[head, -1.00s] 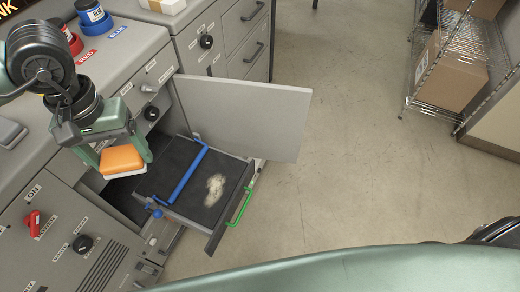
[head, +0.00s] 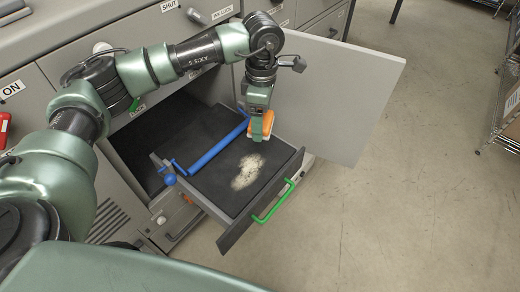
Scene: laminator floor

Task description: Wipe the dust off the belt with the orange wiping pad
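The dark belt (head: 215,185) lies on the pulled-out drawer in the middle of the head view. A pale dust patch (head: 247,171) sits on its front part. My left gripper (head: 258,133) is shut on the orange wiping pad (head: 265,124), seen at a steep angle. The pad is over the belt's far right part, beyond the dust patch. I cannot tell whether the pad touches the belt. My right gripper is not in view.
A blue bar (head: 217,147) with a blue knob (head: 170,179) crosses the belt behind the dust. A green handle (head: 274,203) is on the drawer front. An open grey door (head: 345,90) stands close to the right of my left gripper. The floor in front is clear.

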